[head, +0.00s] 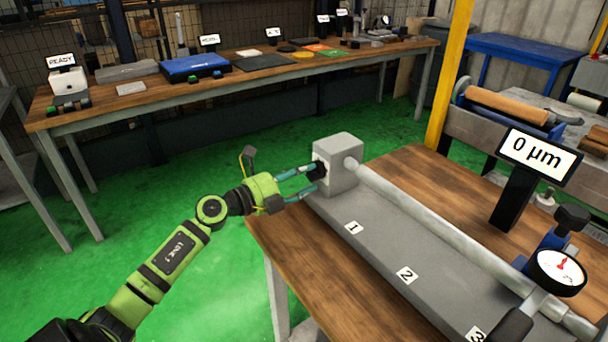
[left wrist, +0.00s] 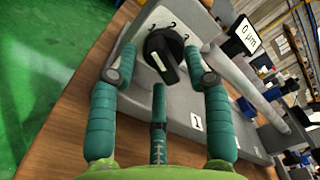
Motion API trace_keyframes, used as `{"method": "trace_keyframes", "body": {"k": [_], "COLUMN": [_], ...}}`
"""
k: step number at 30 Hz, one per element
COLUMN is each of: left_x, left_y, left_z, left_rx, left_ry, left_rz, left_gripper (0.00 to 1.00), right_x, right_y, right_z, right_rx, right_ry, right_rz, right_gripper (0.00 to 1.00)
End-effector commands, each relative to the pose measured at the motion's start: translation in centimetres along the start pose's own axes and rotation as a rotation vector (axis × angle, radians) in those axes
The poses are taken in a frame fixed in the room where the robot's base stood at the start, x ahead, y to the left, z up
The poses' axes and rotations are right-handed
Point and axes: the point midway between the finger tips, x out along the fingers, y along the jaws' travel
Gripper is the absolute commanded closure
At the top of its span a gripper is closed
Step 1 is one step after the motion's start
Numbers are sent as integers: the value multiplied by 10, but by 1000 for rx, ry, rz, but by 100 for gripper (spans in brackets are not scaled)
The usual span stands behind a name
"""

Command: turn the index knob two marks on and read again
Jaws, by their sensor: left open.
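The black index knob (head: 319,171) is on the left face of the grey headstock block (head: 341,160). In the left wrist view the knob (left wrist: 166,52) shows a white line on its face and small marks around it, partly hidden. My left gripper (head: 301,180) is open, one finger on either side of the knob; in the left wrist view the fingertips (left wrist: 164,66) stand apart from it. The display (head: 536,154) reads 0 µm. The dial gauge (head: 559,271) has a red needle over the bar's near end. My right gripper is not in view.
A long grey bar (head: 430,221) runs from the headstock above a grey bed (head: 385,240) with labels 1, 2 and 3. The bed lies on a wooden table (head: 275,238). A workbench (head: 240,78) with several items stands behind. A yellow post (head: 449,75) rises behind the table.

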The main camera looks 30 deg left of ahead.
Motion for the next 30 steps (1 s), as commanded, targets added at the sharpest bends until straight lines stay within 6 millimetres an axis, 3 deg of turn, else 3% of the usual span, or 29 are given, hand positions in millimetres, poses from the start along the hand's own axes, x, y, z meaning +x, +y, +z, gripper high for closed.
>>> {"method": "trace_keyframes", "body": {"k": [4, 10, 11, 14, 30], "left_x": [5, 5, 5, 5, 5], "left_y": [0, 0, 0, 0, 1], "left_z": [0, 0, 0, 0, 0], "left_rx": [0, 0, 0, 0, 85], "left_ry": [0, 1, 1, 1, 0], "left_rz": [1, 1, 1, 1, 1], "left_gripper": [51, 51, 59, 99, 100], "right_x": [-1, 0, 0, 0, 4], "right_y": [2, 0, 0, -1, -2], "right_z": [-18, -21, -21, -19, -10], "right_rx": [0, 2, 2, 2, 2], "right_ry": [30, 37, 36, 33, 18], "right_rz": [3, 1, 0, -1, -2], "right_gripper": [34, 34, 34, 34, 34]}}
